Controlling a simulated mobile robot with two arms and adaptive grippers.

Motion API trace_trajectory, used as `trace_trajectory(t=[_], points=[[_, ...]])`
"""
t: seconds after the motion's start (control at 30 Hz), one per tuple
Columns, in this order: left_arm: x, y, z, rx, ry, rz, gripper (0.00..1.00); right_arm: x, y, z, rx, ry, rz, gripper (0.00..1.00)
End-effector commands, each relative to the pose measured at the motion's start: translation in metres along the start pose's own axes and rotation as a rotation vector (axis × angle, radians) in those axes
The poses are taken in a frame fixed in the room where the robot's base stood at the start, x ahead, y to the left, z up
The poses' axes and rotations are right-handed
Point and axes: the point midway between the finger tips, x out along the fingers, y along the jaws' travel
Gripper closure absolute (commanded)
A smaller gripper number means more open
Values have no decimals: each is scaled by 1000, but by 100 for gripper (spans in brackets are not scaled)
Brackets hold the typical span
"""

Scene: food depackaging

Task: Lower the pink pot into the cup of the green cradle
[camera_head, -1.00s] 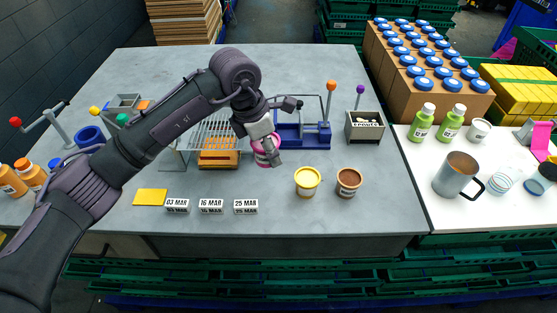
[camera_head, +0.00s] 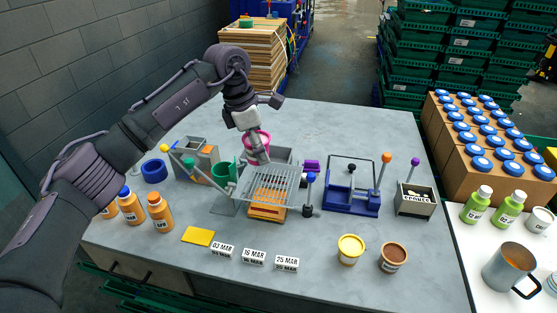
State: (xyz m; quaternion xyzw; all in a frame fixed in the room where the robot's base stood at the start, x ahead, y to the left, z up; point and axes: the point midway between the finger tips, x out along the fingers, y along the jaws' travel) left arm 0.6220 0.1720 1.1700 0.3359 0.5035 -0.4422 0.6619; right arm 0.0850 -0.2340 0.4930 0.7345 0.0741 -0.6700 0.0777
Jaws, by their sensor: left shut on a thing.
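My left gripper (camera_head: 259,158) points down and is shut on the pink pot (camera_head: 261,138), whose pink rim shows behind the fingers. It holds the pot behind the wire rack, up and to the right of the green cup (camera_head: 221,173) of the cradle. The pot and the cup are apart. The gripper hides much of the pot. The cup stands upright left of the rack, beside the lever with the green knob (camera_head: 189,170). My right gripper is not in view.
The wire rack (camera_head: 268,184) stands over an orange block, right of the cup. A blue ring (camera_head: 154,171) and orange bottles (camera_head: 160,213) are at the left. A blue press (camera_head: 352,190) is at the right. The back of the table is clear.

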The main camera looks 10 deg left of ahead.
Motion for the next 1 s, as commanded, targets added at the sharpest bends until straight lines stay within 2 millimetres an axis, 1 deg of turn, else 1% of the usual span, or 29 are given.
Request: trace_trajectory(t=[0.03, 0.3, 0.6, 0.8, 1.0], points=[[-10, 8, -4, -4, 0, 2, 83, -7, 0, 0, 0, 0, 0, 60], [-35, 45, -34, -4, -1, 1, 83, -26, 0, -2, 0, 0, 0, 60], [-54, 85, -66, -3, -1, 0, 83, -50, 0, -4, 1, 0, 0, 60], [-58, 100, -80, -1, -1, 1, 83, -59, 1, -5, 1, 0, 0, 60], [-58, 104, -84, 1, -1, 1, 83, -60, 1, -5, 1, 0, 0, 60]])
